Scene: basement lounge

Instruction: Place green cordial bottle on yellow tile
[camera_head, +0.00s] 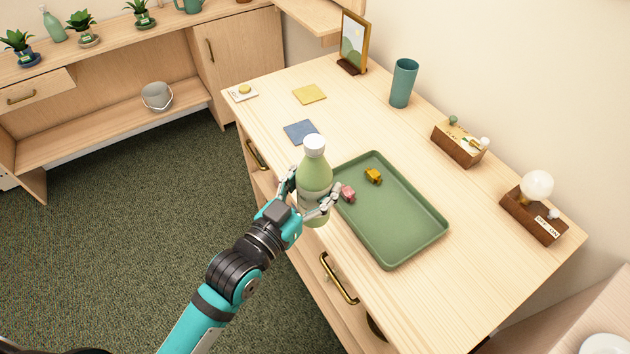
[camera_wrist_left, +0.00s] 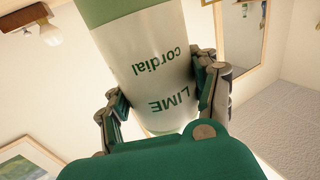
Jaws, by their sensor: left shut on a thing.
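The green cordial bottle (camera_head: 315,172) with a white cap is upright in my left gripper (camera_head: 312,205), near the front edge of the wooden cabinet top. The gripper's fingers close around its lower half from both sides. In the left wrist view the bottle (camera_wrist_left: 150,70) shows a pale label reading "LIME cordial", with the left gripper (camera_wrist_left: 160,105) on both sides of it. The yellow tile (camera_head: 309,94) lies flat and bare farther back on the cabinet top, apart from the bottle. My right gripper is not in view.
A blue tile (camera_head: 300,132) lies between the bottle and the yellow tile. A green tray (camera_head: 410,240) with two small toys is right of the bottle.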

